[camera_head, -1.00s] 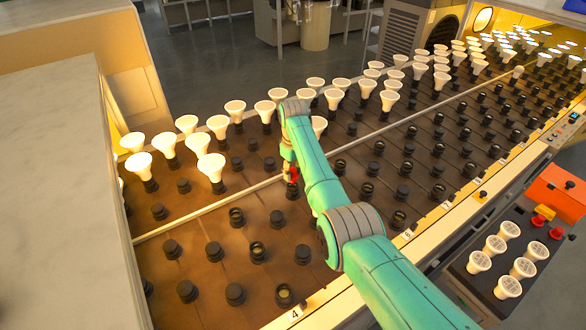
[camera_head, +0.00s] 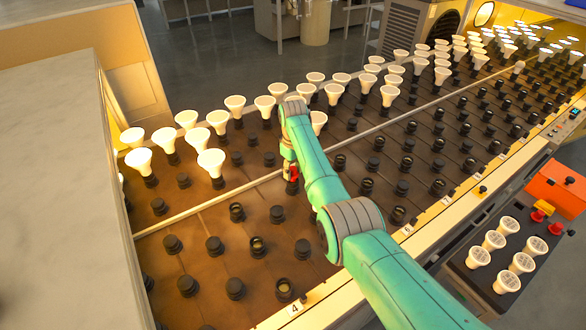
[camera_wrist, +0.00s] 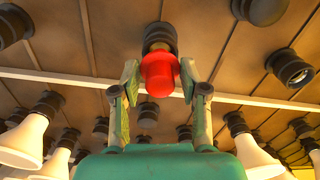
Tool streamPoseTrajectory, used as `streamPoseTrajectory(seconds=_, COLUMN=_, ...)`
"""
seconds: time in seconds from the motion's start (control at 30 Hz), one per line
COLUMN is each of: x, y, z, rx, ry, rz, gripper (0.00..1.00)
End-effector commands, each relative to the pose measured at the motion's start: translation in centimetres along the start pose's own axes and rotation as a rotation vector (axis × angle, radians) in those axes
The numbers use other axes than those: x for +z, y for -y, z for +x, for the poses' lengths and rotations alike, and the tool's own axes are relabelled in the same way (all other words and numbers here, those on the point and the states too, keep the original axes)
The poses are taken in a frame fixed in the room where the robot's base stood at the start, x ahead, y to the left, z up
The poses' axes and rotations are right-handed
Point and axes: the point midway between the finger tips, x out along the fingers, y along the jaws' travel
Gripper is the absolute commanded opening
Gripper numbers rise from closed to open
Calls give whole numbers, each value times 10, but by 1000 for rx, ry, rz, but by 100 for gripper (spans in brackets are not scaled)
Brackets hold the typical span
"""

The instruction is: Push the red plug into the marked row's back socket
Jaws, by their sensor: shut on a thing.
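My gripper (camera_head: 290,168) is at the middle of the brown socket bed, near the pale rail that runs lengthwise. It is shut on the red plug (camera_head: 294,173). In the wrist view the red plug (camera_wrist: 158,76) sits between the two green fingers of my gripper (camera_wrist: 159,82). A black socket (camera_wrist: 160,37) stands directly beyond the plug, with a metallic part showing between them. The plug looks in line with this socket, but I cannot tell how deep it sits. In the head view this socket (camera_head: 292,187) is just below the plug.
Lit white bulbs (camera_head: 211,162) stand in sockets behind the rail. Several empty black sockets (camera_head: 236,288) fill the front. A number 4 label (camera_head: 294,309) is on the front edge. A bulb tray (camera_head: 455,270) and an orange box (camera_head: 556,188) are at right.

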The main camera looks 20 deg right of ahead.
Motion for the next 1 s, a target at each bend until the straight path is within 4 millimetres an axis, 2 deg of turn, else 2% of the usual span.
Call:
streamPoseTrajectory(seconds=0.87, x=0, y=0, z=22, rx=0, ry=0, rz=0, gripper=18)
streamPoseTrajectory(seconds=0.9, x=0, y=0, z=22, rx=0, ry=0, rz=0, gripper=49)
streamPoseTrajectory(seconds=1.0, x=0, y=0, z=22, rx=0, ry=0, rz=0, gripper=73)
